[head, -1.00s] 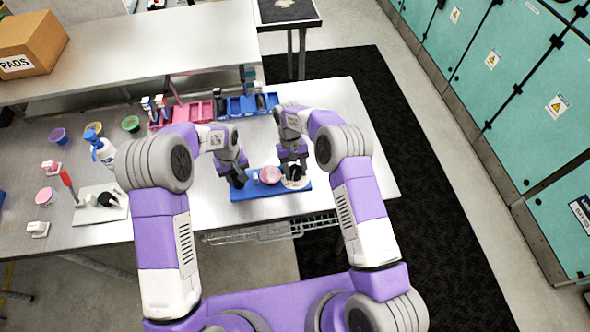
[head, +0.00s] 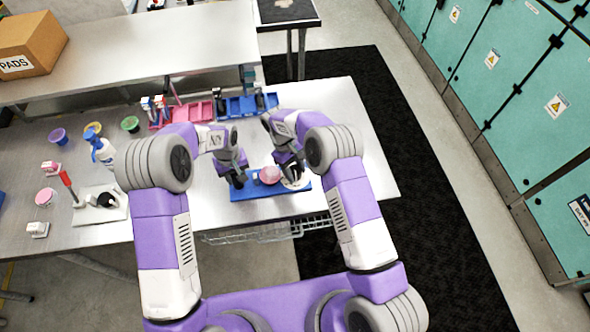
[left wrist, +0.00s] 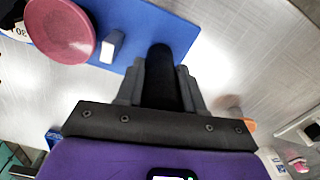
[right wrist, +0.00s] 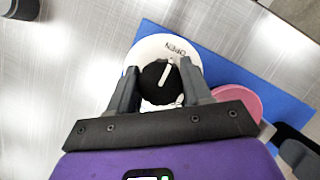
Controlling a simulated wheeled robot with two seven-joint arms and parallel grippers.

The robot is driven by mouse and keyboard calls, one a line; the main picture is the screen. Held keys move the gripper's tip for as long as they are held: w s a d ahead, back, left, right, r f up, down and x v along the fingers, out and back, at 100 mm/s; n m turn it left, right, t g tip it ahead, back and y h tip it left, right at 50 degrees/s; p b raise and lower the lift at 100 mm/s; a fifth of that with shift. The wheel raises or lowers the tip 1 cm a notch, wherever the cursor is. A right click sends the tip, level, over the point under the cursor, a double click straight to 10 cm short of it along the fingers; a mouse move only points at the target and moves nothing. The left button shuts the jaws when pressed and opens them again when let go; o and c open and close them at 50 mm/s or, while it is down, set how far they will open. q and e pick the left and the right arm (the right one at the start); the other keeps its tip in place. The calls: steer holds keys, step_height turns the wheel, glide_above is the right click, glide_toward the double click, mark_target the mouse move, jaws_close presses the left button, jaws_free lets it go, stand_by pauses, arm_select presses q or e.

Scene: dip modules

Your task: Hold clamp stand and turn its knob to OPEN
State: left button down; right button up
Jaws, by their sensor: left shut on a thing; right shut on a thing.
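The clamp stand has a blue base plate (head: 246,193) lying near the table's front edge, with a round pink disc (head: 270,175) on it. In the left wrist view my left gripper (left wrist: 162,75) is shut on a black post at one end of the base (left wrist: 190,30). In the right wrist view my right gripper (right wrist: 160,85) is shut on the black knob (right wrist: 154,82), one finger on each side. The knob sits on a white dial (right wrist: 146,50) lettered OPEN. Its white pointer aims toward the lettering, slightly left of it. The head view hides the knob behind my right gripper (head: 292,172).
Pink and blue bins (head: 240,105) stand behind the stand. A spray bottle (head: 103,150), several small bowls and a white board (head: 95,215) with a red-handled item are to the left. The table is clear right of the stand.

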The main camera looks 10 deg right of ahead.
steer(key=o, duration=1)
steer(key=shift+o, duration=0.2)
steer(key=v, duration=1.2)
steer(key=shift+s+r, duration=0.1)
arm_select(q)
steer(key=c, duration=0.6)
jaws_free()
steer(key=shift+r+p, duration=2.15)
steer(key=shift+r, duration=1.6)
arm_select(e)
steer(key=shift+r, duration=2.1)
